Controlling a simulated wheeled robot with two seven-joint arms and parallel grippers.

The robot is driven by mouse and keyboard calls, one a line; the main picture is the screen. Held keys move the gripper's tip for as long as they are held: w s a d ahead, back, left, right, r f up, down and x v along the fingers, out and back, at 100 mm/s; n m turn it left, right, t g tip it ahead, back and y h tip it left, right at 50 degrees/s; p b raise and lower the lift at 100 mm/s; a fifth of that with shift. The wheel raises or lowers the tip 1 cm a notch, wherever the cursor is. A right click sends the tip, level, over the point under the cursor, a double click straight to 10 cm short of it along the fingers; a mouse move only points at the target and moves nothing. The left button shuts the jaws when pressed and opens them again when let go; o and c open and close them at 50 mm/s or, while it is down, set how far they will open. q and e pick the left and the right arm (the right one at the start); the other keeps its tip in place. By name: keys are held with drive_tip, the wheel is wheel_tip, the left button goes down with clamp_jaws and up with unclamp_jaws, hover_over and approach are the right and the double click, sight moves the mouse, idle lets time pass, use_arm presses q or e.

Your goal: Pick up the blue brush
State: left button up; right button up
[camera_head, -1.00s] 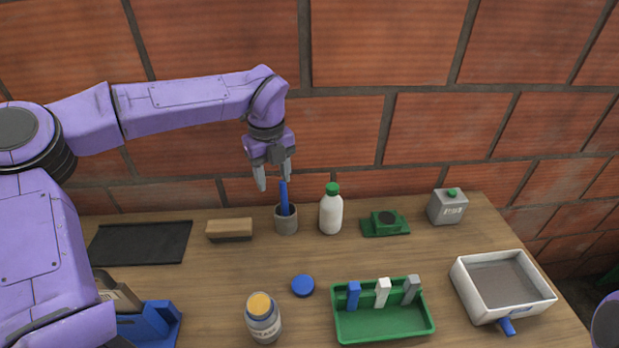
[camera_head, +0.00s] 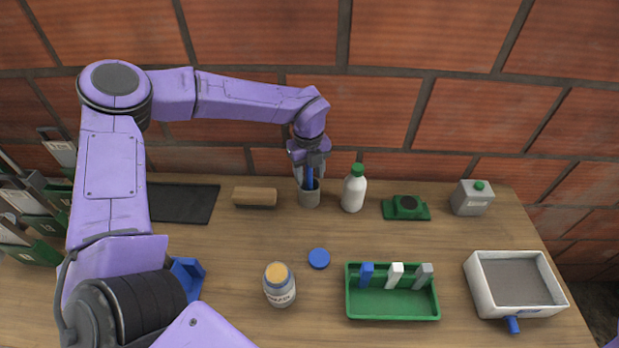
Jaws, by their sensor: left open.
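The blue brush (camera_head: 309,177) stands upright in a small grey cup (camera_head: 309,198) at the back of the wooden table. Only its blue handle shows; its lower end is hidden in the cup. My left gripper (camera_head: 308,174) points down right over the cup, with its open fingers on either side of the handle. I cannot tell whether the fingers touch it. My right gripper is not in view.
A white bottle with a green cap (camera_head: 354,188) stands close right of the cup. A wooden block (camera_head: 254,197) lies left of it. In front are a jar (camera_head: 279,285), a blue disc (camera_head: 319,259) and a green tray (camera_head: 392,310). The brick wall (camera_head: 420,95) is close behind.

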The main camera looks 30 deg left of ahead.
use_arm(q)
drive_tip(key=shift+s+r, duration=0.1)
drive_tip(key=shift+s, duration=0.1)
drive_tip(key=shift+c, duration=1.2)
drive_tip(key=shift+w, duration=0.15)
clamp_jaws()
drive_tip(key=shift+r, duration=0.4)
wheel_tip(320, 180, up, 9)
drive_tip(key=b, duration=0.2)
drive_tip(key=shift+f+b, duration=0.2)
drive_tip(key=shift+b, duration=0.15)
drive_tip(key=shift+r, duration=0.25)
